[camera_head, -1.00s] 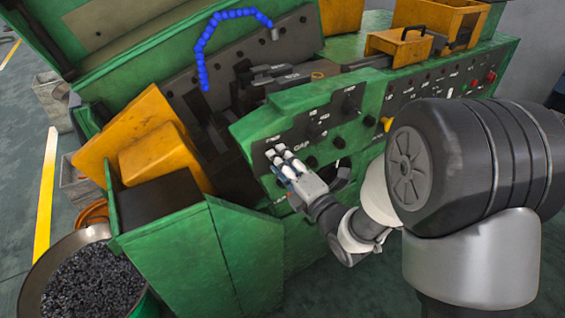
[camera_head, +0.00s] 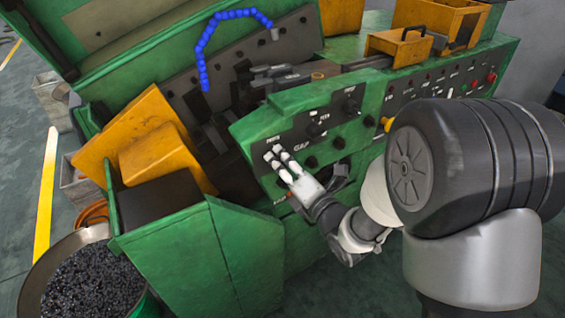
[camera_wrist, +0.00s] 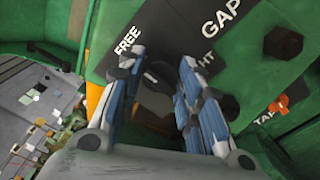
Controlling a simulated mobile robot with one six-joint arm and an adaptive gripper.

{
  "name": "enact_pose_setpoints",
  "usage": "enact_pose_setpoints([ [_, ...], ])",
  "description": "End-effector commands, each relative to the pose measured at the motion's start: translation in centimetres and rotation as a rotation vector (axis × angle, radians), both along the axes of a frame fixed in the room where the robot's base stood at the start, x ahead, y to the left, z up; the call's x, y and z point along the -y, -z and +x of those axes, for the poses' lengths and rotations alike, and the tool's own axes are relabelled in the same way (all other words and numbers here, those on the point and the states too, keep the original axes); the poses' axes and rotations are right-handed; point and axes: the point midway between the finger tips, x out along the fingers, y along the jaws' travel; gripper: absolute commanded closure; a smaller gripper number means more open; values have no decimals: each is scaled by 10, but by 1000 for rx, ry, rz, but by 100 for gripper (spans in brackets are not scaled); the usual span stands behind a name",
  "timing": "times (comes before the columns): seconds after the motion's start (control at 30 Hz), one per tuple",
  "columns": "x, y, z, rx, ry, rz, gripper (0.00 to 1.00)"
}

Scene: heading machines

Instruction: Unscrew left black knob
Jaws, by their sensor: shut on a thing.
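The left black knob (camera_wrist: 159,76) sits on the dark panel plate, below the word FREE, between my gripper's fingers in the wrist view. My gripper (camera_head: 275,153) is at the left end of the green machine's control panel (camera_head: 290,136) in the head view. It also shows in the wrist view (camera_wrist: 156,80), with its two blue-and-grey fingers closed around the knob. The fingers mostly hide the knob in the head view, and its contact with the right finger is hard to make out.
A dark bolt head (camera_wrist: 283,42) sticks out of the green face. A yellow chute (camera_head: 165,155) and a bin of dark parts (camera_head: 93,279) are at the left.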

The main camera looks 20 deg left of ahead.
Motion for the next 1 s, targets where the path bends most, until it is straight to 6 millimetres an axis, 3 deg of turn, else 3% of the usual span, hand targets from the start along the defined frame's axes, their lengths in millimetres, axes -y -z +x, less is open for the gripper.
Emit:
enact_pose_setpoints([
  [0.03, 0, 1, 0, -3, 1, -2, 91],
  [0.07, 0, 1, 0, -3, 1, -2, 67],
  [0.37, 0, 1, 0, -1, 0, 0, 47],
  [0.73, 4, 0, -3, -2, 1, -1, 47],
  [1.0, 36, 0, -29, -3, 4, -1, 47],
])
